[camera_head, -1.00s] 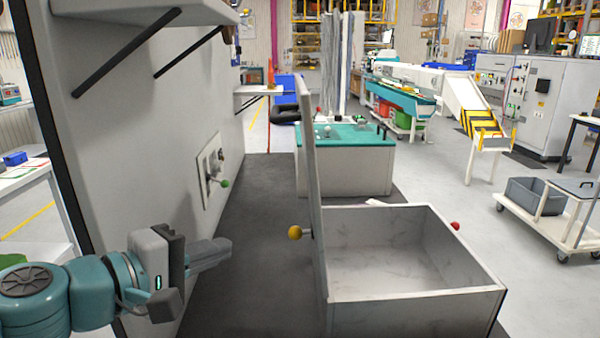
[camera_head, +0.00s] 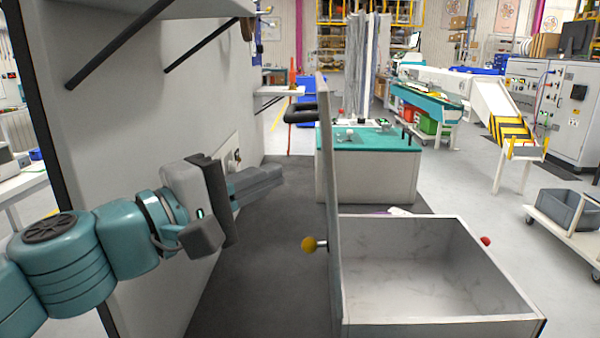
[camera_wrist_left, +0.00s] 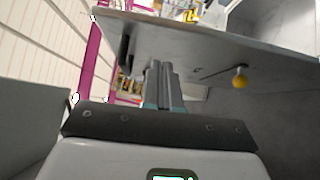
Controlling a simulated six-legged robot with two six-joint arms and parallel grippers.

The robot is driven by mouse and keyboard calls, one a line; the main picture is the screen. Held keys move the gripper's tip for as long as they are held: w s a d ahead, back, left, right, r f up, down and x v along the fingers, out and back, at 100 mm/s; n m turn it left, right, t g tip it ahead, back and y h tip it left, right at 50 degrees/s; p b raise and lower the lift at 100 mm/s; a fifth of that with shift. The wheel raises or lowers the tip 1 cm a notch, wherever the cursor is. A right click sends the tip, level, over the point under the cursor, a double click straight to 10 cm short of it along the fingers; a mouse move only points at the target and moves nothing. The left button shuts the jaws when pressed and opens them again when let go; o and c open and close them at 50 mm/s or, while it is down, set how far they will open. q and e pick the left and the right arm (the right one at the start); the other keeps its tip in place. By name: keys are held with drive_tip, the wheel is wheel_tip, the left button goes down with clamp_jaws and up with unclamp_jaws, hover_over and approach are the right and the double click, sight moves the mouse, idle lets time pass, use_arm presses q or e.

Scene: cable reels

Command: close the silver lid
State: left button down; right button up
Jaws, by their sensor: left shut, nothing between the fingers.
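The silver lid (camera_head: 329,190) stands upright, seen nearly edge-on, along the left side of an open grey box (camera_head: 440,325). A yellow knob (camera_head: 309,244) sticks out from the lid's left face. My left gripper (camera_head: 277,178) is shut and empty, left of the lid and higher than the knob, with a gap between them in the head view. In the left wrist view the lid (camera_wrist_left: 195,50) slants across the top beyond the fingers (camera_wrist_left: 160,72), with the yellow knob (camera_wrist_left: 239,78) to their right. My right gripper is not in view.
A grey wall panel (camera_head: 130,110) with a shelf rises close on the left. A red knob (camera_head: 486,241) is at the box's right side. A teal-topped bench (camera_head: 368,139) stands behind the box. A cart with a grey bin (camera_head: 566,208) stands to the right.

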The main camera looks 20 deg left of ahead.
use_arm(q)
drive_tip(key=d, duration=0.1)
drive_tip(key=w+d, duration=0.1)
drive_tip(key=d, duration=0.2)
drive_tip(key=shift+w+d+r, duration=0.15)
drive_tip(key=shift+w+r, duration=0.05)
drive_tip(key=shift+w, duration=0.2)
